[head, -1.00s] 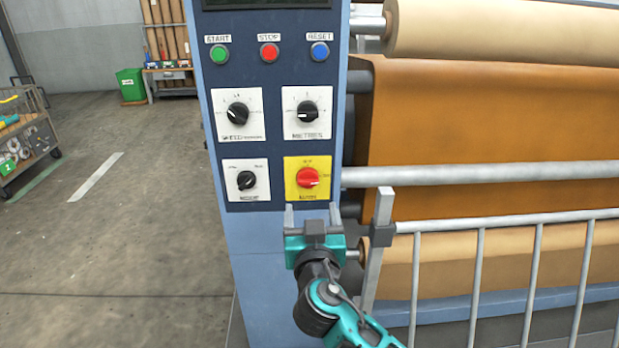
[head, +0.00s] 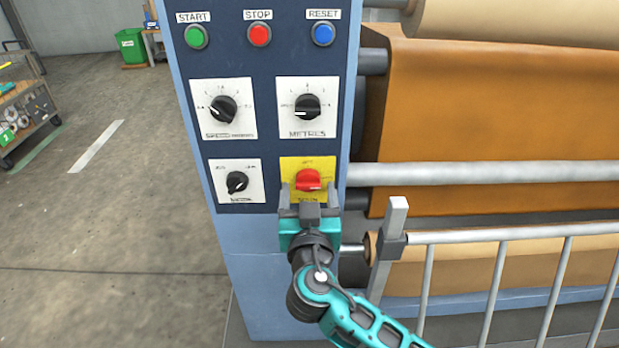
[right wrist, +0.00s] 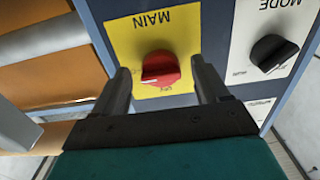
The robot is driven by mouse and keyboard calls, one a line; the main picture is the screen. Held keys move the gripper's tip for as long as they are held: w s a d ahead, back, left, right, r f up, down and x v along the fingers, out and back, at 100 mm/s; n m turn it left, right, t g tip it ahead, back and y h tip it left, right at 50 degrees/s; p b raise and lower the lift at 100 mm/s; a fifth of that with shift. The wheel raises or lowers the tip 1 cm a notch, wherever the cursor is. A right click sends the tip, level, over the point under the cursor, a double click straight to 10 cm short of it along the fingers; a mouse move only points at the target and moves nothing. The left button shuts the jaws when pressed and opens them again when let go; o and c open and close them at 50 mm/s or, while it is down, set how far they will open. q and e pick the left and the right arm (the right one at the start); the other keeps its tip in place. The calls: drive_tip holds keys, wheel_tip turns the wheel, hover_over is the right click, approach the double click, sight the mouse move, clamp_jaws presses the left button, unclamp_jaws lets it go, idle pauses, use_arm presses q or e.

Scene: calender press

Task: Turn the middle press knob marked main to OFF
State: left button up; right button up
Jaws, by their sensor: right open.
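The main knob (head: 308,180) is red, on a yellow plate (head: 291,164) at the lower right of the blue panel. In the right wrist view the knob (right wrist: 160,68) shows below the upside-down word MAIN. Its white pointer line points right in the head view, left in the wrist view. A small label above it in the head view is too small to read surely. My right gripper (head: 309,190) is open, its fingertips close to the plate, one on each side of the knob, with gaps between. Contact with the plate cannot be told. My left gripper is not in view.
A black mode knob (head: 237,182) sits left of the plate. The metres dial (head: 307,107) and another dial (head: 223,109) are above, with green, red and blue buttons higher. A railing post (head: 390,245) stands close right of my right arm.

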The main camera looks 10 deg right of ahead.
drive_tip(key=shift+w, duration=0.3)
drive_tip(key=shift+c, duration=0.2)
drive_tip(key=shift+c, duration=0.8)
drive_tip(key=c, duration=0.8)
drive_tip(key=shift+c, duration=0.2)
